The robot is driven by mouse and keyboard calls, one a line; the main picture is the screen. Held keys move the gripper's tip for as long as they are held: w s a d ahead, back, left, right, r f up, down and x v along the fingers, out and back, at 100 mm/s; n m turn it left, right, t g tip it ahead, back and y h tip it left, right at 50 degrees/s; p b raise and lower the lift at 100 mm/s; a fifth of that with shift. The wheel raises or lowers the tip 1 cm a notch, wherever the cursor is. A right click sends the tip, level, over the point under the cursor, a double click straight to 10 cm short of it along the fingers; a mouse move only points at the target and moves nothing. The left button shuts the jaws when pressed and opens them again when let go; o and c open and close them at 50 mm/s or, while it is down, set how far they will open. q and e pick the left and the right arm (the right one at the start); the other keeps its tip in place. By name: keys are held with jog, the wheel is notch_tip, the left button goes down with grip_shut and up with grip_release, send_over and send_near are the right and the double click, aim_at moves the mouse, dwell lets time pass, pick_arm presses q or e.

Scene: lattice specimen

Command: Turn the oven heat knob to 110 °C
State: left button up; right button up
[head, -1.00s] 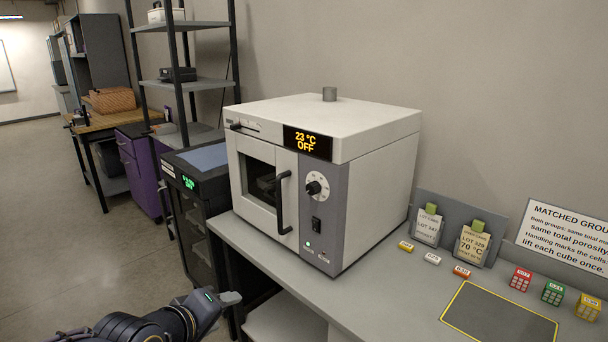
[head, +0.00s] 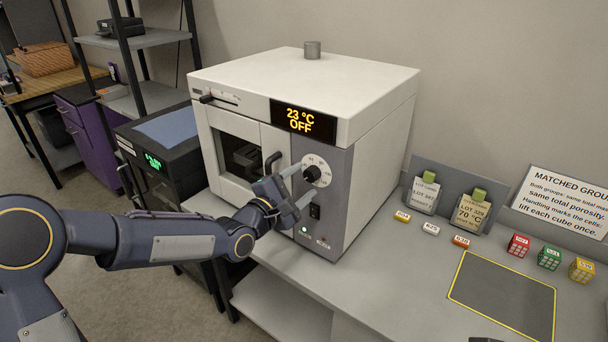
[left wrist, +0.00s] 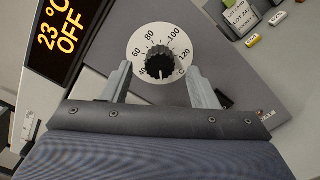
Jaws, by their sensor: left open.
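The white and grey oven (head: 385,130) stands on the bench, its display (head: 303,119) reading 23 °C and OFF. The black heat knob (head: 312,174) is on the grey front panel; in the left wrist view the knob (left wrist: 160,62) sits on a white dial (left wrist: 160,36) marked 40 to 120. A pale mark on it points toward the wrist view's bottom, near the 40 end. My left gripper (head: 299,184) is open before the panel, its fingers on either side of the knob, apparently not touching it. My right gripper does not clearly show.
The oven door handle (head: 272,165) is close to my left gripper. A rocker switch (head: 315,211) lies below the knob. Coloured cubes, small labels, tags and a yellow-edged dark mat (head: 505,297) are on the bench to the right.

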pick_arm(q)
jog(key=shift+x, duration=0.85)
